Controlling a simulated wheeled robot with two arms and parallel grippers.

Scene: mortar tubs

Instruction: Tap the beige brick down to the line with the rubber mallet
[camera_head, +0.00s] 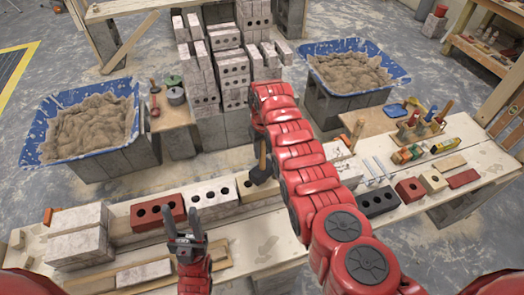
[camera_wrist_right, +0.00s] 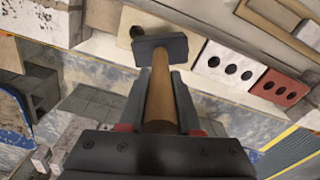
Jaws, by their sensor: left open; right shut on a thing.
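The beige brick (camera_head: 244,189) lies at the right end of a row of bricks on the bench, partly hidden by my right arm and the mallet. It also shows in the right wrist view (camera_wrist_right: 146,20), with a dark hole. The rubber mallet (camera_head: 262,165) has a dark head (camera_wrist_right: 162,49) and a wooden handle. My right gripper (camera_wrist_right: 160,88) is shut on the handle. The mallet head overlaps the beige brick in both views; I cannot tell whether they touch. My left gripper (camera_head: 185,228) is open and empty, in front of the red brick (camera_head: 158,212). I cannot make out the line.
A white brick (camera_head: 213,198) sits between the red and beige bricks. White blocks (camera_head: 77,240) are stacked at the left end. Blue mortar tubs stand behind the bench at left (camera_head: 132,92) and right (camera_head: 318,80). A black brick (camera_head: 378,201) and tools lie to the right.

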